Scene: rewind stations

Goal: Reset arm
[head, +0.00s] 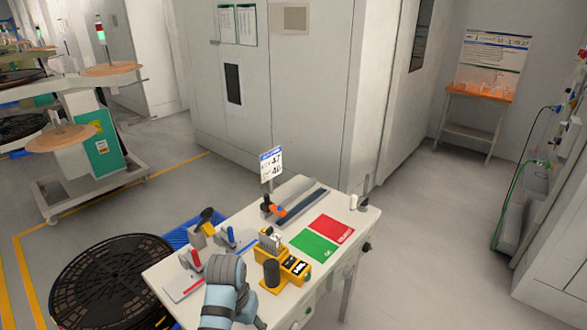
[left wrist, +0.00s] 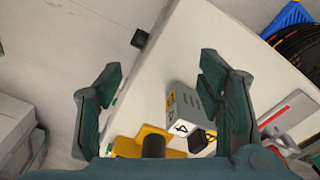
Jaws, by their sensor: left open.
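My left gripper (left wrist: 162,78) is open and empty in the left wrist view, with its two dark fingers wide apart above the white table (left wrist: 185,48). Beyond and between the fingers are a grey block with a label (left wrist: 182,105) and a yellow device (left wrist: 128,148) with a black cylinder (left wrist: 153,146). Nothing is held. In the head view, a blue-grey arm link of mine (head: 226,285) covers the near part of the table (head: 170,270), left of the yellow device (head: 293,268); no fingertips show clearly there. My right gripper is not seen.
The table carries a green mat (head: 314,246), a red mat (head: 332,228), a sign (head: 271,163) and several small tools. A large black reel (head: 105,285) and a blue crate (head: 180,238) stand to its left. Open floor (head: 435,225) lies to the right.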

